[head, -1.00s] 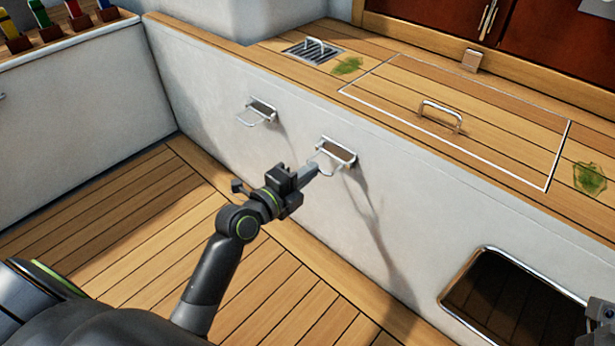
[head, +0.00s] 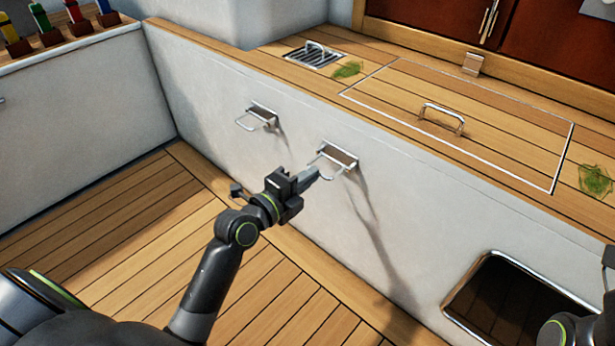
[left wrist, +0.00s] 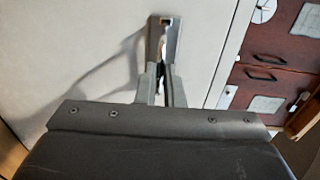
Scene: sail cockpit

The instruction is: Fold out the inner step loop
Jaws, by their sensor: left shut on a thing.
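Two metal step loops are mounted on the white cockpit wall. The nearer step loop (head: 337,155) has a wire bow that stands out from its plate, toward the lower left. My left gripper (head: 314,175) is shut on the outer end of this bow. In the left wrist view the fingers (left wrist: 160,85) meet in front of the loop's plate (left wrist: 165,38); the bow is mostly hidden between them. The other step loop (head: 257,118), farther left, also has its bow standing out from the wall and is untouched. My right gripper's jaws do not show.
A wooden bench with a hatch handle (head: 441,117) and a drain grate (head: 314,54) lies above the wall. A metal-rimmed dark opening (head: 500,295) is at lower right, beside my right arm. The slatted floor (head: 90,230) is clear.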

